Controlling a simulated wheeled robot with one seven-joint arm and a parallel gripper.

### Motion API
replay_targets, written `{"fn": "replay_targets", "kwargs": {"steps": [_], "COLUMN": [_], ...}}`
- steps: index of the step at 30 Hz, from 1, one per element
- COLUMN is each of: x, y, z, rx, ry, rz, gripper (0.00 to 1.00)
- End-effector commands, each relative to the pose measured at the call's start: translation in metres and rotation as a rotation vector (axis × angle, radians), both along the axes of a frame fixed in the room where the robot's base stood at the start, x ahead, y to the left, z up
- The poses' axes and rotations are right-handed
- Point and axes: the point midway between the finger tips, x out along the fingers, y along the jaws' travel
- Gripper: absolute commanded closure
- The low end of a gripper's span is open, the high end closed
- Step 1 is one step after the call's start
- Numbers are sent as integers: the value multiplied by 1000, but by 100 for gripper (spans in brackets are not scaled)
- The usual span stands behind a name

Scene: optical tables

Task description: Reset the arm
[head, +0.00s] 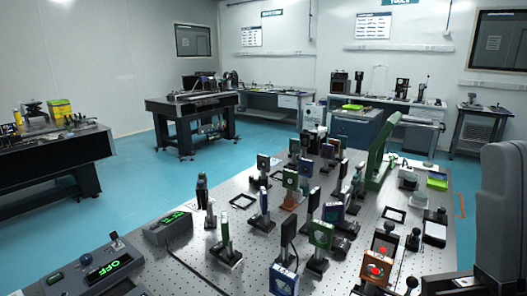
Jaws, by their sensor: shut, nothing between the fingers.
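A large grey part of my arm fills the right edge of the head view. A dark part near the bottom right corner seems to join it. My gripper is not in view, so I cannot see its fingers or what is near them.
The optical table (185,258) in front is crowded with several posts and mounted optics, including a green-framed mount (320,235). A control box reading OFF (104,270) sits at the front left. Another table (45,150) stands far left. Blue floor (150,185) is clear between the tables.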

Motion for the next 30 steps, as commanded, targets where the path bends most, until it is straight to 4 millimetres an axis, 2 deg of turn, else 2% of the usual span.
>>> {"fn": "replay_targets", "kwargs": {"steps": [1, 7, 11, 14, 20, 24, 30], "x": [6, 21, 19, 10, -26, -65, -130], "y": [-8, -31, -38, -40, -39, -36, -35], "z": [-20, -99, -157, -202, -289, -341, -394], "rx": [49, 187, 245, 277, 307, 308, 264], "ry": [74, 352, 539, 684, 968, 1155, 1385], "rz": [-14, -68, -94, -107, -119, -115, -112], "gripper": [100, 100, 100, 100, 100, 100, 100]}}
